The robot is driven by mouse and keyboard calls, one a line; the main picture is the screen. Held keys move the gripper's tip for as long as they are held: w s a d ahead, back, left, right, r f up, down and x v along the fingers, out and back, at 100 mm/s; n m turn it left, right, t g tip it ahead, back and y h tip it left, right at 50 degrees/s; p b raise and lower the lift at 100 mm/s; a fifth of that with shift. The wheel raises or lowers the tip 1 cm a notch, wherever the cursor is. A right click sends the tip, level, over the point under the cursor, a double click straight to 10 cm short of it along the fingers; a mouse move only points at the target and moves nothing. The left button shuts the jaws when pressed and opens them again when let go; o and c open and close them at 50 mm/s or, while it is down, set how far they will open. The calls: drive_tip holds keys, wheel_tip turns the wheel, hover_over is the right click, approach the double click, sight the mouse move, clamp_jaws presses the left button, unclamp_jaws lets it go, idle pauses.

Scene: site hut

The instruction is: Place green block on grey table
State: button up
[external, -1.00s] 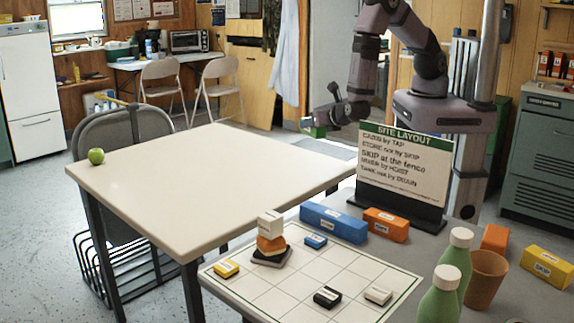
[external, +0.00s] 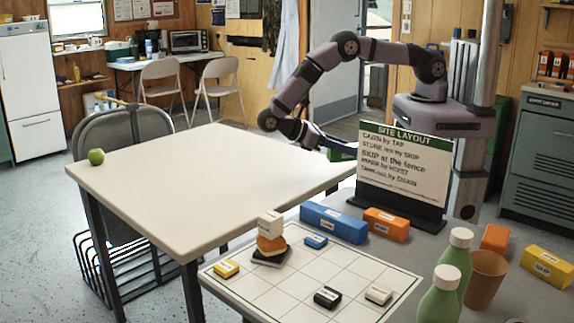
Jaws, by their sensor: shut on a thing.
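A green block (external: 341,154) shows just left of the sign, beyond the right end of the white table. My gripper (external: 338,146) is shut on it, with my arm arched over from the column at the back. The sign hides part of the block and the fingertips. The grey table (external: 515,300) fills the front right, with a white grid sheet (external: 290,289) at its left. The green block is apart from the grey table's front area, behind the sign.
The SITE LAYOUT sign (external: 404,165) stands at the grey table's back. Blue (external: 333,222), orange (external: 386,224) and yellow (external: 547,266) blocks, green bottles (external: 440,296) and a brown cup (external: 484,280) crowd it. The white table (external: 200,190) is largely clear, with an apple (external: 96,156).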

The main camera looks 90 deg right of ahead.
drive_tip(key=w+a+r+m+y, duration=0.3)
drive_tip(key=w+a+m+y, duration=0.25)
drive_tip(key=a, duration=0.45)
drive_tip(key=m+t+y+b, duration=0.4)
drive_tip(key=m+y+b, duration=0.15)
drive_tip(key=b, duration=0.85)
hover_over(395, 256)
drive_tip(key=shift+n, duration=0.3)
drive_tip(key=shift+f, duration=4)
drive_tip(key=shift+f, duration=0.6)
